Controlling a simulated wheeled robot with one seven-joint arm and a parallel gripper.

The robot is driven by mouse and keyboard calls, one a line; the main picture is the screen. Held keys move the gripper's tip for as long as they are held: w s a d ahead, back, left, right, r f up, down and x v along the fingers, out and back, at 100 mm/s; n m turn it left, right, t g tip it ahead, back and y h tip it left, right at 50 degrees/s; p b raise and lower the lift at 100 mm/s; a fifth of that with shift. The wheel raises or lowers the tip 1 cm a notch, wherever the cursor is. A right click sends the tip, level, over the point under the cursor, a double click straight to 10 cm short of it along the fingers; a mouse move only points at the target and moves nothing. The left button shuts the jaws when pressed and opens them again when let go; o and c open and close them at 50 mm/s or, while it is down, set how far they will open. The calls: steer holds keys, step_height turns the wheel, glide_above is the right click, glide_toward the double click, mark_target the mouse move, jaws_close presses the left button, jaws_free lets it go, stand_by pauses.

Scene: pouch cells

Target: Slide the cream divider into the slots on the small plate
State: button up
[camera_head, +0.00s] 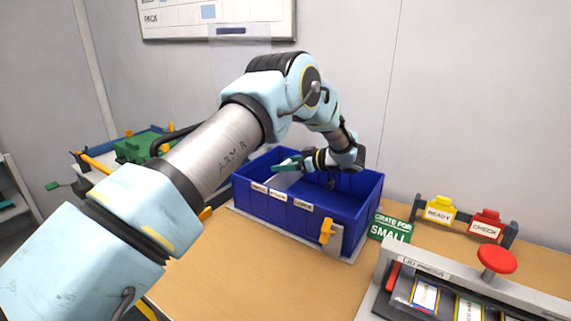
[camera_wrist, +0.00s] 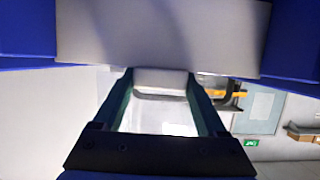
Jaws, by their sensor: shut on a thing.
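My gripper (camera_head: 289,163) reaches down over the blue crate (camera_head: 262,208), its dark green fingers near the crate's left part. It is shut on the cream divider (camera_head: 286,181), a pale panel hanging below the fingers inside the crate's opening. In the wrist view, the divider (camera_wrist: 160,32) spans the top as a broad pale panel ahead of the fingers. Small white plates (camera_head: 278,196) sit along the crate's front wall; their lettering is too small to read surely. The slots and the divider's lower edge are hidden, so I cannot tell whether it sits in them.
A yellow-orange clip (camera_head: 326,231) is on the crate's front. A green "crate for small" sign (camera_head: 391,228) stands at its right. A press with a red knob (camera_head: 496,260) and the ready and check tags (camera_head: 440,210) are further right. The table front is clear.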

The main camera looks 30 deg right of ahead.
steer(key=shift+f+b, duration=0.7)
steer(key=shift+f, duration=0.65)
steer(key=o, duration=1.5)
steer(key=b+v, duration=0.3)
steer(key=v, duration=0.8)
